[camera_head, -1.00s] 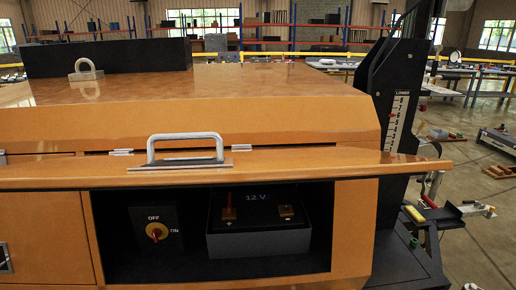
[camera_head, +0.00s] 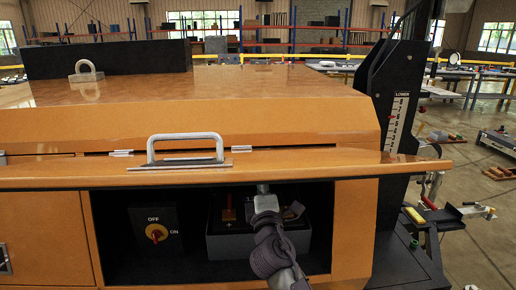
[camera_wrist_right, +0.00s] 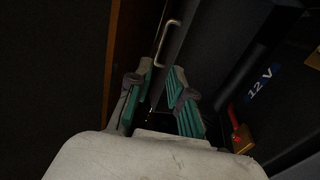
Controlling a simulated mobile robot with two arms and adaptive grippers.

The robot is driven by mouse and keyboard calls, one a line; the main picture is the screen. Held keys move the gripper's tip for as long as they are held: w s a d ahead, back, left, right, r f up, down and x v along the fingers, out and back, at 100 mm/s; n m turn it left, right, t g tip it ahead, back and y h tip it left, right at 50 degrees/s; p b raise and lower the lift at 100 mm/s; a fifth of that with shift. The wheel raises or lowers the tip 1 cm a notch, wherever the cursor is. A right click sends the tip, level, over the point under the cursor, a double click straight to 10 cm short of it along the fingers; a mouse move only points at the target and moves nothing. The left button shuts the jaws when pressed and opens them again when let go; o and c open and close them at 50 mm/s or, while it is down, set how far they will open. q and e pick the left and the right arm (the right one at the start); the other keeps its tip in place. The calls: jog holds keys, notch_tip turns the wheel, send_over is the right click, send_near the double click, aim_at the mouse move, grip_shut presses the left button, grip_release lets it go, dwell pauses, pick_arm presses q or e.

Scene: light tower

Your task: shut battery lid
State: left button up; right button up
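The orange battery lid (camera_head: 300,162) stands raised, jutting out above the battery compartment, with a silver handle (camera_head: 186,136) on top. The battery (camera_head: 226,245) marked 12 V sits in the open compartment, partly hidden by my right arm. That arm reaches up from below in front of the battery, towards the lid's lower edge; its fingertips are not clear there. In the right wrist view my right gripper (camera_wrist_right: 160,90) is open and empty, its teal-padded fingers apart. A metal handle (camera_wrist_right: 171,38) lies beyond the fingertips, and the battery label (camera_wrist_right: 260,84) is at right. My left gripper is not in view.
A switch box (camera_head: 156,232) with a red and yellow knob sits left in the compartment. A black upright with a LOWER scale (camera_head: 398,120) stands right of the cabinet. A padlock-shaped piece (camera_head: 86,70) is on the cabinet top.

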jog(key=b+x, duration=0.1)
jog(key=x, duration=1.2)
jog(key=shift+f, duration=0.1)
grip_shut()
